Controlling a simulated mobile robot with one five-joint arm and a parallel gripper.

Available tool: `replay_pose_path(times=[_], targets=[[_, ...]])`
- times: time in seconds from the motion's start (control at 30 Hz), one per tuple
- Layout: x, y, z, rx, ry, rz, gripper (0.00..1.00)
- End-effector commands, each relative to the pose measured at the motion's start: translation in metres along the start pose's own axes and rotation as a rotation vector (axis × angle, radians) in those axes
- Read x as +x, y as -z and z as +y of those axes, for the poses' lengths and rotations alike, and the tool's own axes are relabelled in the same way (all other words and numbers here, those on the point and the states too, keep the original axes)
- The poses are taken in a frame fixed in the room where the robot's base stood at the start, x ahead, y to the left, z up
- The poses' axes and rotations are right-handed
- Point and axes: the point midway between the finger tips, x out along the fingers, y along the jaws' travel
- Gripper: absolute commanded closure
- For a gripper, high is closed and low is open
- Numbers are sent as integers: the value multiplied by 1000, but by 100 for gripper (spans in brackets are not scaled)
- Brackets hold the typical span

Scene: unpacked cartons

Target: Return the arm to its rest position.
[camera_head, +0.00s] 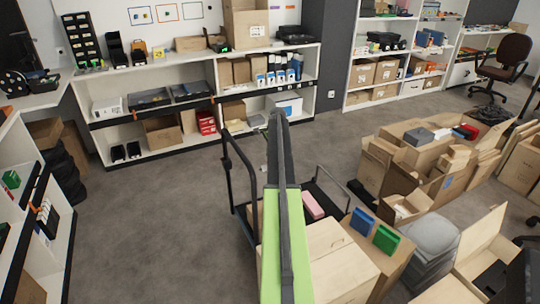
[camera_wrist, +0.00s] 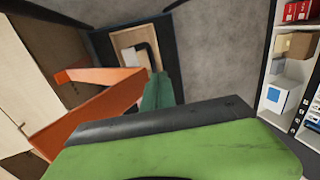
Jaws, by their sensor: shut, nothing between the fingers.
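My green and black arm (camera_head: 286,235) stretches up the middle of the head view, from the bottom edge toward the shelf. Its dark far end is at the top, over the floor in front of the shelf. My gripper is not clear there. A green and black part of my arm fills the bottom of that view. The arm hides part of the cart.
A dark-framed cart (camera_head: 240,212) with a large carton (camera_head: 335,262) stands beside and below my arm. Open cartons (camera_head: 385,165) crowd the right. A white shelf (camera_head: 160,92) lines the back wall. Grey floor (camera_head: 150,210) is clear on the left. An office chair (camera_head: 508,55) stands far right.

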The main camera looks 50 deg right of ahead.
Motion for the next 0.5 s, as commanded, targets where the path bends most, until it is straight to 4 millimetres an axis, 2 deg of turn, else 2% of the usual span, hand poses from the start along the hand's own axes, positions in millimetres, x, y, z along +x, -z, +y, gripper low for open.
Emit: replay_pose_path(times=[0.03, 0.23, 0.37, 0.5], targets=[[-18, 0, -9, -1, 0, 0, 100], [-54, 0, -30, -2, 0, -1, 100], [-66, 0, -38, -3, 0, -1, 100], [-65, -1, -39, -4, 0, -1, 100]])
